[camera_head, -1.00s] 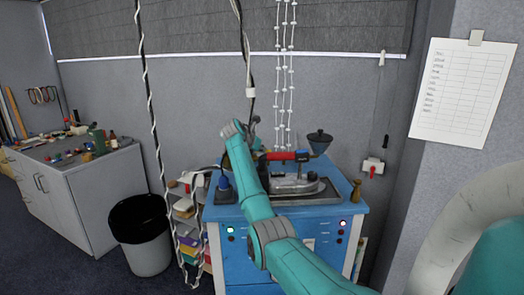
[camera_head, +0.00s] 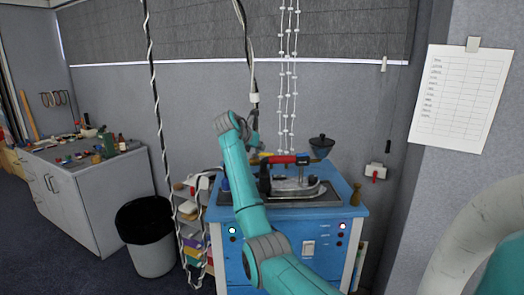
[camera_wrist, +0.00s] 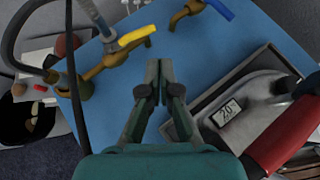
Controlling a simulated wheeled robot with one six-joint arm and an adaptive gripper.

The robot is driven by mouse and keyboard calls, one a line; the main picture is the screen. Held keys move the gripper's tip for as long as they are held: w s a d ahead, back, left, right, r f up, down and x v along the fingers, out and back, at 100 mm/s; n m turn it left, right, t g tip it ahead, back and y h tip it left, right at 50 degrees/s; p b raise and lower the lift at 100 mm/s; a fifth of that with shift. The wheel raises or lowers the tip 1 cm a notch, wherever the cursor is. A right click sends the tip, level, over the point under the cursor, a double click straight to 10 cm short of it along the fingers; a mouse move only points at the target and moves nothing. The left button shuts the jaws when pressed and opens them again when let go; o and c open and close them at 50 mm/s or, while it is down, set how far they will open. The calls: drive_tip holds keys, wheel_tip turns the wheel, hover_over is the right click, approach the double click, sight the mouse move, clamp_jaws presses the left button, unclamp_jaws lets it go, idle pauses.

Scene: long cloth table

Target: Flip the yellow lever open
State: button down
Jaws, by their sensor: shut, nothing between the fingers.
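The yellow lever (camera_wrist: 137,36) sits on a brass tap (camera_wrist: 108,60) in the upper left of the wrist view. It lies slanted, rising to the right. My gripper (camera_wrist: 159,72) is shut and empty, with its fingertips below and slightly right of the lever in the picture, apart from it. In the head view my gripper (camera_head: 252,130) is above the back of the blue machine (camera_head: 270,235). I cannot make out the yellow lever clearly there.
A second brass tap with a blue lever (camera_wrist: 219,9) is at the top of the wrist view. A hanging cable (camera_head: 252,75) drops behind my gripper.

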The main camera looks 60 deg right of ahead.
drive_tip(key=shift+s+a+r, duration=0.25)
drive_tip(key=shift+a+r, duration=0.2)
drive_tip(key=shift+a, duration=0.2)
drive_tip(key=shift+s+a+r, duration=0.2)
drive_tip(key=shift+a+r, duration=0.25)
drive_tip(key=shift+a, duration=0.15)
